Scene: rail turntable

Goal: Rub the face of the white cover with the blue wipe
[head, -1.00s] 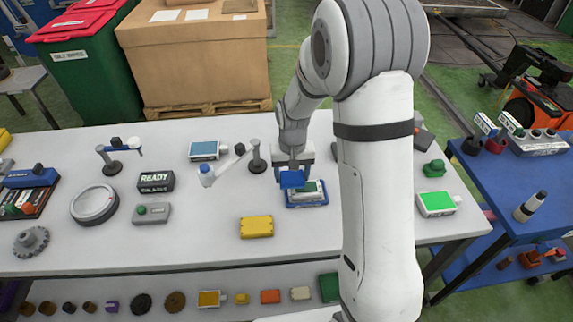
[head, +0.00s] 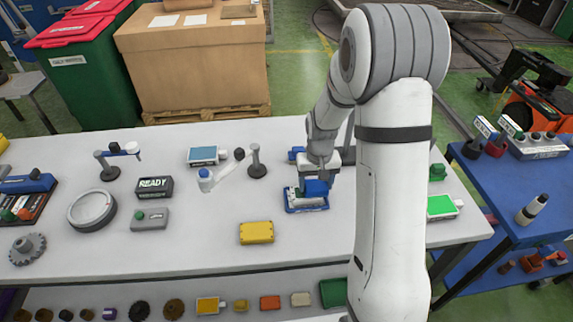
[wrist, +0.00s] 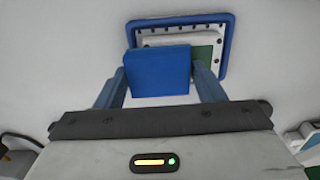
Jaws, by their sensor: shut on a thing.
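My gripper (head: 318,176) is shut on the blue wipe (head: 317,188), a block that also shows between the fingers in the wrist view (wrist: 158,72). The white cover (head: 298,202) lies in a blue-rimmed tray (head: 290,208) on the white bench. The wipe is over the right part of the cover in the head view. The wipe hides part of the cover. I cannot tell whether they touch.
A yellow box (head: 256,232) lies front left of the tray. A green-screened device (head: 441,206) is to the right. Bare bench lies in front of the tray.

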